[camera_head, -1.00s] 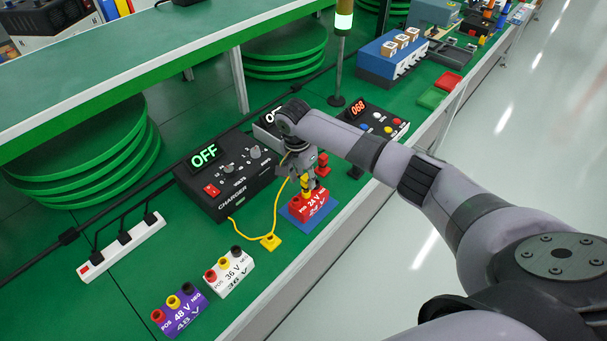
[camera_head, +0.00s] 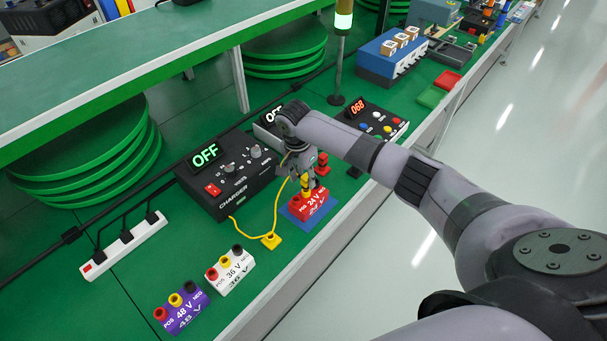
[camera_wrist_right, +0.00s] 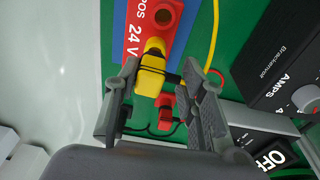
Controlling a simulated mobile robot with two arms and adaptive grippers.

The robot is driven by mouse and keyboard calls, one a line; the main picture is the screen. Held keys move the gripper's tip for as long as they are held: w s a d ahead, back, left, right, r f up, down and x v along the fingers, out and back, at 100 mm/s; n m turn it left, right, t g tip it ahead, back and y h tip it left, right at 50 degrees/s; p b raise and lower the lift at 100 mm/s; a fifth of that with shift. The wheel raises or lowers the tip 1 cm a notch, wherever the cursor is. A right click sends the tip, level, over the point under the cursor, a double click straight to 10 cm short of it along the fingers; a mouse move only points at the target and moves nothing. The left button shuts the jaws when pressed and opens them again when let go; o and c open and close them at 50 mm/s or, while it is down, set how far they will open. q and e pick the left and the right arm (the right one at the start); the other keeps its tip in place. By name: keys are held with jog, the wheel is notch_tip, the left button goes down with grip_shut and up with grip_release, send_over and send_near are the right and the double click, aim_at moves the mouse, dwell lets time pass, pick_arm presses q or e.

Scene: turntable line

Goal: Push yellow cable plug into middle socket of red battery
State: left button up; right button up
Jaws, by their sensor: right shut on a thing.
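The red 24 V battery (camera_head: 318,205) stands on a blue base (camera_head: 291,216) near the bench's front edge; it also shows at the top of the right wrist view (camera_wrist_right: 134,42). My right gripper (camera_head: 304,178) is above it, pointing down, shut on the yellow cable plug (camera_head: 306,188). In the right wrist view the plug (camera_wrist_right: 152,70) lies between the two fingertips and overlaps the battery's middle part. The middle socket is hidden under the plug, and I cannot tell how deep the plug sits. My left gripper is out of view.
A red plug (camera_head: 322,160) stands behind. White 36 V (camera_head: 233,272) and purple 48 V (camera_head: 186,313) batteries are nearer.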

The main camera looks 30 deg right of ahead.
jog(key=shift+f+p, duration=0.35)
jog(key=shift+f, duration=0.55)
dwell(1.1)
jog(key=shift+p, duration=0.4)
dwell(0.6)
jog(key=o, duration=1.1)
jog(key=shift+r+p, duration=0.95)
jog(key=shift+p, duration=0.15)
jog(key=shift+f, duration=0.15)
